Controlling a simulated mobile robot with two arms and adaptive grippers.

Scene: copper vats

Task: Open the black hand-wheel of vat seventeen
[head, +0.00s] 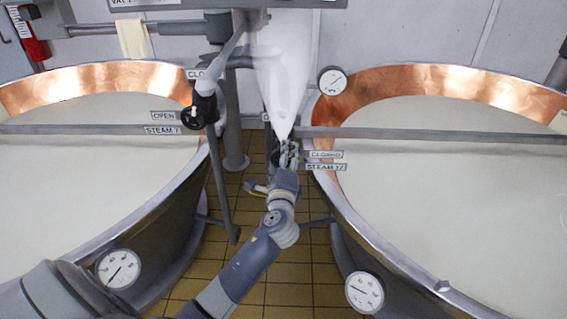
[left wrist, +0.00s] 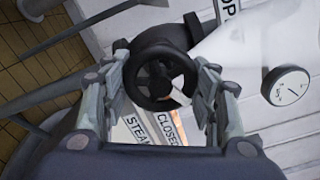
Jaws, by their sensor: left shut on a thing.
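My left gripper (head: 288,150) reaches up between the two vats and is shut on the black hand-wheel (left wrist: 160,75). In the left wrist view the wheel sits between the two fingers (left wrist: 165,95), one on each side of its rim. In the head view the gripper mostly hides the wheel. Beside it are a "CLOSED" label (head: 326,154) and a "STEAM 17" label (head: 326,167), at the rim of the right vat (head: 330,185). The "CLOSED" label also shows in the left wrist view (left wrist: 168,128). My right gripper is not in view.
A second black hand-wheel (head: 197,112) stands at the left vat (head: 190,190), near "OPEN" (head: 163,115) and "STEAM 7" (head: 163,130) labels. A white tapering shape (head: 285,65) hangs just above my gripper. A gauge (head: 332,80) is close by on the right. Tiled floor (head: 250,200) shows between the vats.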

